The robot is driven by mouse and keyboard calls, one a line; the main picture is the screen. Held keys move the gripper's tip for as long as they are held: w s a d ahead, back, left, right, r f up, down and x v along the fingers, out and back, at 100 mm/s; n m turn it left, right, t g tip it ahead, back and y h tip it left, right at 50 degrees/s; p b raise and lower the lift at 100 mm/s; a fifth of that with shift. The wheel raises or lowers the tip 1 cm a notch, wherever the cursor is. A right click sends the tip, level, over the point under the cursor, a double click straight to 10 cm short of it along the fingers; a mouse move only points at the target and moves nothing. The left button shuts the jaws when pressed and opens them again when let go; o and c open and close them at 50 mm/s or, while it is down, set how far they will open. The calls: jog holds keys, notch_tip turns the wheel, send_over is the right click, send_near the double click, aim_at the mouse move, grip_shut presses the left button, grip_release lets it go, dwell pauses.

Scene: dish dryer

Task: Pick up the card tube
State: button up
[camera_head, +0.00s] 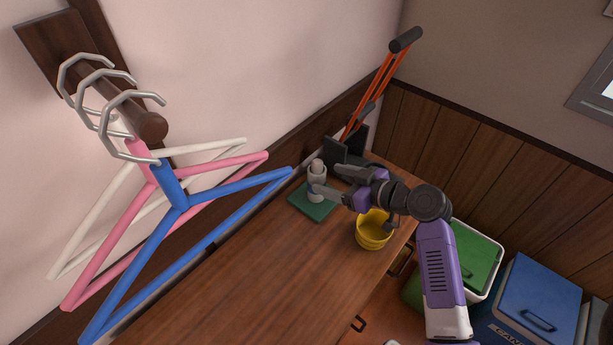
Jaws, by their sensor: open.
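A small pale upright cylinder with a pinkish top, which looks like the card tube (316,170), stands on a green square mat (318,211) towards the far end of the wooden table. My gripper (326,182) reaches in from the right, low over the mat, with its jaws open. One finger crosses in front of the tube's lower part in this view; the other is behind and to the right. I cannot tell whether either finger touches the tube. The tube's lower part is partly hidden.
A yellow bowl (372,233) stands just below my wrist. A dark stand with orange-red rods (374,90) is behind. Pink, white and blue hangers (180,203) hang at the left. Lidded boxes (535,300) are at the lower right. The table's near part is clear.

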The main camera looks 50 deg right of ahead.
aim_at(309, 172)
jog(key=x, duration=0.2)
jog(key=p+x, duration=0.1)
jog(key=x, duration=0.2)
jog(key=p+x, duration=0.1)
jog(key=x, duration=0.2)
jog(key=shift+w+a+r, duration=0.15)
jog(key=shift+a+r, duration=0.05)
jog(key=shift+a, duration=0.1)
jog(key=c, duration=1.4)
jog(key=shift+r, duration=0.1)
